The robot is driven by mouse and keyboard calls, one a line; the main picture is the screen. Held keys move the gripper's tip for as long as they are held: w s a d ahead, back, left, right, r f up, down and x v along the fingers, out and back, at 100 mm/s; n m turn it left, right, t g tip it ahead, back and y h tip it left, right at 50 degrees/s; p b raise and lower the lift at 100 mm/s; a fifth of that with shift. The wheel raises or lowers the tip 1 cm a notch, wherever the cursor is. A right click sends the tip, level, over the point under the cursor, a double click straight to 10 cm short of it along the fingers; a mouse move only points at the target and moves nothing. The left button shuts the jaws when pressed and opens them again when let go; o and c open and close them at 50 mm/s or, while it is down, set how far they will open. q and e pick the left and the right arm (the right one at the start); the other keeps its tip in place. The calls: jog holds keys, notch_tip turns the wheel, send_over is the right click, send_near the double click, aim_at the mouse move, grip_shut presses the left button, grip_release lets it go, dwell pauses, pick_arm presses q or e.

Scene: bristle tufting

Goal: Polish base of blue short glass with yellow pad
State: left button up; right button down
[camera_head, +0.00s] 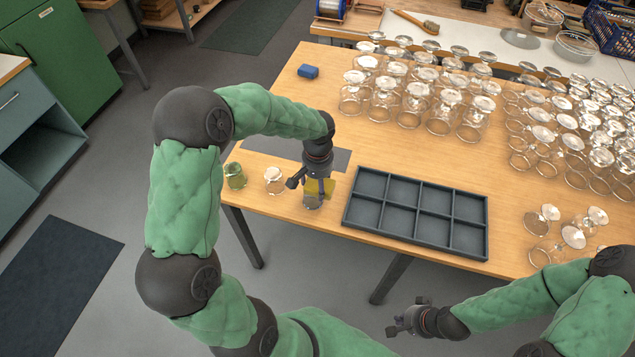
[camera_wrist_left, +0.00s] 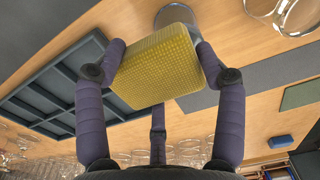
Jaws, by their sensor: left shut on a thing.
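My left gripper (camera_head: 316,183) is shut on the yellow pad (camera_head: 326,187), close above the table's front edge. In the left wrist view the gripper (camera_wrist_left: 160,65) has its fingers on opposite sides of the textured pad (camera_wrist_left: 155,75). A short glass with a grey-blue tint (camera_head: 311,202) stands directly under the pad; its upper part is hidden. In the wrist view part of this glass (camera_wrist_left: 177,14) shows behind the pad; whether they touch is unclear. My right gripper (camera_head: 408,318) is empty, its fingers apart, in front of the table.
A clear glass (camera_head: 274,181) and a green glass (camera_head: 235,177) stand left of the pad. A dark divided tray (camera_head: 416,211) with empty compartments lies to the right. Many upturned stemmed glasses (camera_head: 440,105) fill the back and right. A blue block (camera_head: 308,71) lies at the back left.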

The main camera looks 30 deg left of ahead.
pick_arm(q)
jog(key=shift+f+b, duration=0.7)
jog(key=shift+f, duration=0.3)
jog(key=shift+a, duration=0.1)
jog(key=shift+w+a+r, duration=0.1)
jog(key=shift+w+a, duration=0.1)
jog(key=shift+a, duration=0.45)
jog(key=shift+w+a, duration=0.15)
jog(key=shift+a, duration=0.5)
jog(key=a, duration=0.3)
jog(key=shift+w+p, duration=0.35)
jog(key=shift+d, duration=0.1)
jog(key=shift+s+d, duration=0.2)
jog(key=shift+d, duration=0.5)
jog(key=shift+s+d, duration=0.15)
jog(key=shift+d, duration=0.5)
jog(key=shift+s+d+f+b, duration=0.1)
jog(key=shift+s+d+b, duration=0.1)
jog(key=shift+d, duration=0.55)
jog(key=shift+s+d+f+b, duration=0.1)
jog(key=shift+s+d, duration=0.1)
jog(key=shift+d, duration=0.5)
